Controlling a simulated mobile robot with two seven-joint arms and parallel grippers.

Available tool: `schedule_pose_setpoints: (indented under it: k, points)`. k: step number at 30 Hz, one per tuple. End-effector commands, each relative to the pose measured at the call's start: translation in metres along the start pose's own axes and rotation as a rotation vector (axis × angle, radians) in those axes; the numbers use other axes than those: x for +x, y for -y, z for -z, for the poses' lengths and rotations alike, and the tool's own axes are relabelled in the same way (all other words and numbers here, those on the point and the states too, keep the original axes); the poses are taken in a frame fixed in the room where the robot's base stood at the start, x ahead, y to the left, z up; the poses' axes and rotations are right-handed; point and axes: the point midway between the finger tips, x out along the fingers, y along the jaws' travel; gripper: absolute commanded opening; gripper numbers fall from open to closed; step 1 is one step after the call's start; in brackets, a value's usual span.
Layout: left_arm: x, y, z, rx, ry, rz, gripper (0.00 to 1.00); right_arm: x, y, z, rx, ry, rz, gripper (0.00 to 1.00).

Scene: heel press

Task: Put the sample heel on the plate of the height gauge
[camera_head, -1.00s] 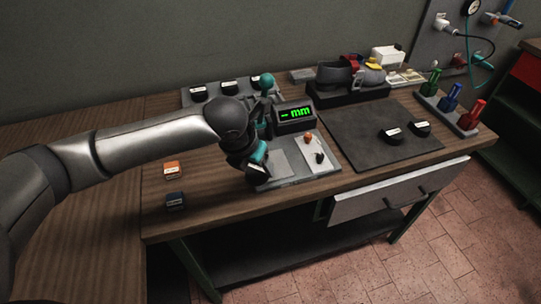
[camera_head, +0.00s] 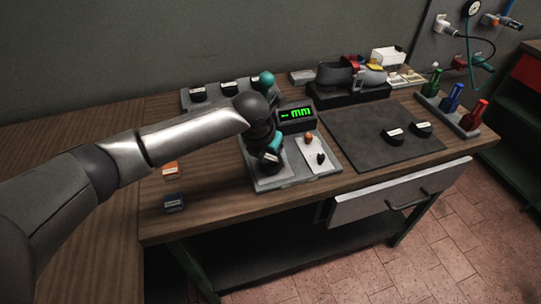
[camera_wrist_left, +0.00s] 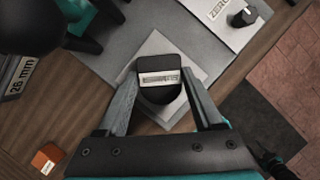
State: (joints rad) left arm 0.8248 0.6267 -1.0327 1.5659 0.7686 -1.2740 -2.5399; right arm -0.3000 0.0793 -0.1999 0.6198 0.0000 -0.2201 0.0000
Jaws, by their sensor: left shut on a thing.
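The sample heel is a small black block with a white label (camera_head: 271,157); it also shows in the left wrist view (camera_wrist_left: 160,90). My left gripper (camera_head: 268,150) is shut on it, with one finger on each side. The heel is over the pale square plate (camera_wrist_left: 163,45) of the height gauge, which sticks out around it in the wrist view. Whether the heel touches the plate I cannot tell. The gauge display (camera_head: 296,114) shows green "– mm". My right gripper is not in view.
A panel with an orange knob (camera_head: 308,138) and a black switch is right of the plate. Black heels lie on a dark mat (camera_head: 360,140) and on a tray behind.

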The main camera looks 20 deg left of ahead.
Motion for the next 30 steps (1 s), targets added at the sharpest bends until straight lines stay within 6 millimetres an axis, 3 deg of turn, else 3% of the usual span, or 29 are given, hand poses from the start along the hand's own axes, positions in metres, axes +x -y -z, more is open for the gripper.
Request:
schedule_pose_setpoints:
  k: [5,6,13,23,30]
  points:
    - [0.001,0.0,0.0,0.0,0.0,0.0,0.09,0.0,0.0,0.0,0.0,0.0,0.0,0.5]
    - [0.001,0.0,0.001,0.0,0.0,0.0,0.72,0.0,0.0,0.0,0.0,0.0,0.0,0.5]
    - [0.001,0.0,0.001,0.0,-0.001,0.0,0.97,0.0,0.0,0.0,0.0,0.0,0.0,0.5]
    - [-0.002,0.0,0.0,0.0,0.0,0.0,0.98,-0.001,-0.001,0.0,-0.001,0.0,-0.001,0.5]
    - [-0.035,-0.001,-0.001,0.002,0.002,-0.001,0.98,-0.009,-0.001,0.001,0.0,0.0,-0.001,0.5]
